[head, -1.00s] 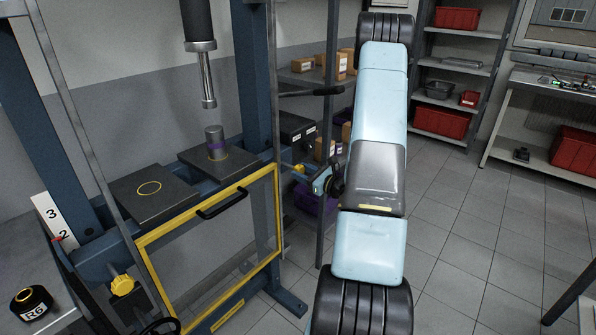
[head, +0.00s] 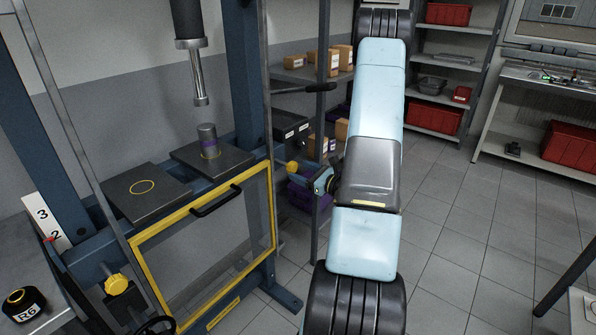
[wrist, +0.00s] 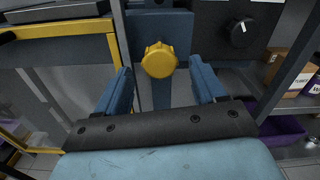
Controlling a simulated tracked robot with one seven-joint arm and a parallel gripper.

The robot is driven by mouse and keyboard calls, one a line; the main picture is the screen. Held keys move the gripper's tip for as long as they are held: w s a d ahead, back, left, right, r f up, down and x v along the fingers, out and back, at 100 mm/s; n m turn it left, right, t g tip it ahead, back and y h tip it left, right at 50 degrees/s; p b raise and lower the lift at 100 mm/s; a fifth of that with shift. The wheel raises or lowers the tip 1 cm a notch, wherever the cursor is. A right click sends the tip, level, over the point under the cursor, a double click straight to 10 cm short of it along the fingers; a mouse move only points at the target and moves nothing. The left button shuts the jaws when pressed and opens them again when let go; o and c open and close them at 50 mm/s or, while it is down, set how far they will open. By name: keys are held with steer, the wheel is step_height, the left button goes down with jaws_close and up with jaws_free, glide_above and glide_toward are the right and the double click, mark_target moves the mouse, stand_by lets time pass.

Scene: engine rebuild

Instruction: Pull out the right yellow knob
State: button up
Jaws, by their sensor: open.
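The right yellow knob (head: 293,167) sits on the right side of the blue press frame, beside the guard door. In the wrist view the yellow knob (wrist: 160,60) faces me, centred between the two blue fingers of my gripper (wrist: 161,70). The fingers are spread, with a gap on each side of the knob, and do not visibly touch it. In the head view my gripper (head: 318,181) is just right of the knob and partly hidden by my arm. A second yellow knob (head: 116,285) is at the lower left of the press.
The yellow-framed guard door (head: 273,200) with a black handle (head: 216,201) is left of the knob. A grey post (head: 322,130) stands close behind my gripper. A black dial (wrist: 243,33) and a purple bin (wrist: 283,138) are at right. The floor at right is mostly clear.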

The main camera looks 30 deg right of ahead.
steer(key=v, duration=1.1)
steer(key=s+a+r+n+g+y, duration=0.25)
steer(key=a+r+n+g, duration=0.5)
steer(key=a, duration=0.45)
steer(key=s+a+r+n+g+y, duration=0.1)
steer(key=a+r+n+g+y, duration=0.2)
steer(key=a+r+n+g, duration=0.55)
steer(key=s+a+r+n+t+h, duration=0.2)
steer(key=s+a+r+n+h, duration=0.1)
steer(key=s+r+n+h, duration=0.3)
steer(key=s+a+r+n+t+h, duration=0.2)
steer(key=s+a+r+n+h, duration=0.2)
steer(key=s+r+n, duration=0.3)
steer(key=shift+n+t+h, duration=0.3)
steer(key=shift+n+h, duration=0.3)
steer(key=shift+h, duration=0.25)
